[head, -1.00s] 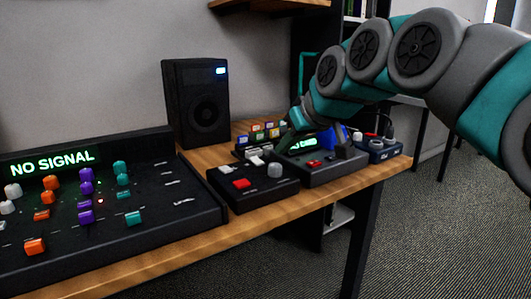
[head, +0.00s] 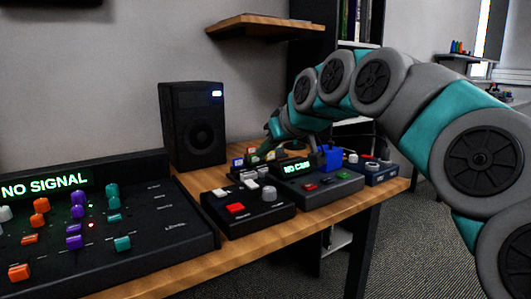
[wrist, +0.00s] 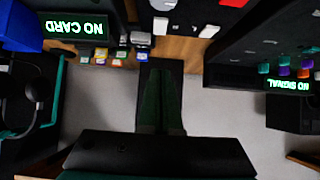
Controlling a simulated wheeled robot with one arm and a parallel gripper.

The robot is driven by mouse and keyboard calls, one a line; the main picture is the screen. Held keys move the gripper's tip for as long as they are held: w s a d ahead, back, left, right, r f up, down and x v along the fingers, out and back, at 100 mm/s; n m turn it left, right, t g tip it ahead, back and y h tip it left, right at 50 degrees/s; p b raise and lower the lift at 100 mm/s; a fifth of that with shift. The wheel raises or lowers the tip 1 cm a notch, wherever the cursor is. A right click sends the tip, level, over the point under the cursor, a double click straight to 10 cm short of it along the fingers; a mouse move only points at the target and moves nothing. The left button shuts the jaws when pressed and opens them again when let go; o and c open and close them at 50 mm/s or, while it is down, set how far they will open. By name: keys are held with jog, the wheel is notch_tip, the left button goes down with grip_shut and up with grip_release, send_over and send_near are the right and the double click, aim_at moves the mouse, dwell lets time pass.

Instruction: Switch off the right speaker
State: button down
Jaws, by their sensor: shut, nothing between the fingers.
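A black speaker (head: 195,125) with a small lit blue-white light near its top right stands upright at the back of the desk in the head view. It is the only speaker I can make out there. My gripper (head: 270,130) is to the right of the speaker, apart from it, low behind the device reading "NO CARD". In the wrist view my gripper (wrist: 160,65) is shut and empty, with its dark fingers together. I cannot make out the speaker's front or switch in the wrist view.
The mixer (head: 160,225) reading "NO SIGNAL" fills the desk's left. Small coloured blocks (wrist: 118,58) lie close to my gripper. A shelf (head: 265,27) hangs above.

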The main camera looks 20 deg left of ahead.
send_over(252, 185)
notch_tip(252, 185, down, 6)
jog(key=shift+s+d+f, duration=0.1)
jog(key=shift+s+d, duration=0.05)
jog(key=shift+f, duration=1.1)
jog(key=shift+w+p, duration=0.25)
jog(key=shift+p, duration=0.4)
jog(key=shift+f, duration=0.15)
jog(key=shift+a, duration=0.2)
jog(key=shift+w+a+r+p, duration=0.25)
jog(key=shift+a+p, duration=0.05)
jog(key=shift+p, duration=0.1)
jog(key=shift+w+a, duration=0.2)
jog(key=shift+a, duration=0.05)
